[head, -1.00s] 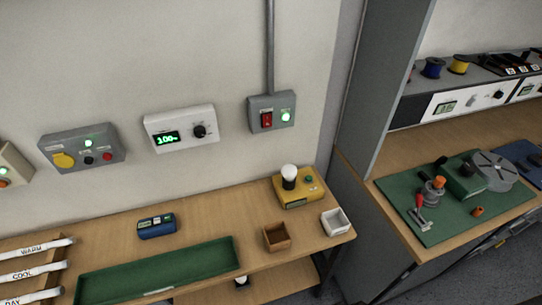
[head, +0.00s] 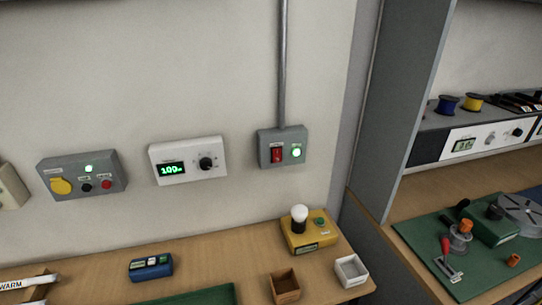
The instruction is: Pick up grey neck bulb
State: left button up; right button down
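A bulb with a white globe and a dark neck (head: 299,217) stands upright in a yellow tester box (head: 308,241) on the wooden bench. Its neck looks black or dark grey; the exact shade is hard to tell. I see no other bulb in this view. Neither of my grippers shows.
A brown wooden box (head: 285,287) and a white box (head: 351,271) stand in front of the tester. A blue meter (head: 151,267) and a green mat (head: 192,297) lie to the left. A grey cabinet panel (head: 402,110) rises right of the bench (head: 226,256). Wall boxes hang above.

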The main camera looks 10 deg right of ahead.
aim_at(299, 212)
jog(key=k, duration=1.15)
jog(key=z, duration=0.65)
jog(key=i, duration=1.25)
jog(key=u, duration=0.4)
